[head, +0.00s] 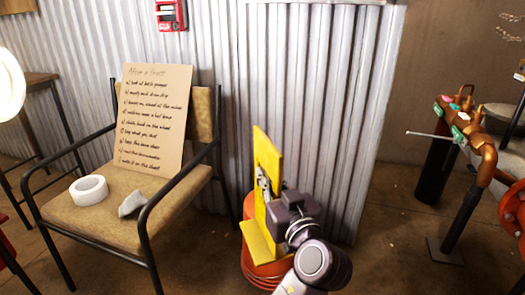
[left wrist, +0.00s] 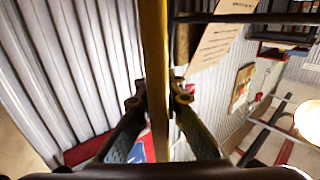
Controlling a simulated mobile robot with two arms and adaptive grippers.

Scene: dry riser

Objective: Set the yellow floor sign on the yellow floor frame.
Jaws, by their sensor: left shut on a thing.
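The yellow floor sign (head: 268,151) stands roughly upright in the head view, in front of the corrugated wall. My left gripper (head: 265,183) is shut on its panel. In the left wrist view, the sign (left wrist: 155,45) shows edge-on as a yellow strip between the two fingers of my left gripper (left wrist: 158,100). A lower yellow piece (head: 256,245) juts out beneath the panel; I cannot tell whether it belongs to the sign. I cannot make out the yellow floor frame in either view. My right gripper is not in view.
An orange-red round object (head: 250,268) is below and behind the sign. A chair (head: 60,213) to the left holds a cardboard note (head: 152,115), a white tape roll (head: 88,189) and a grey lump (head: 132,204). Copper pipework (head: 482,160) stands at right. Floor between is clear.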

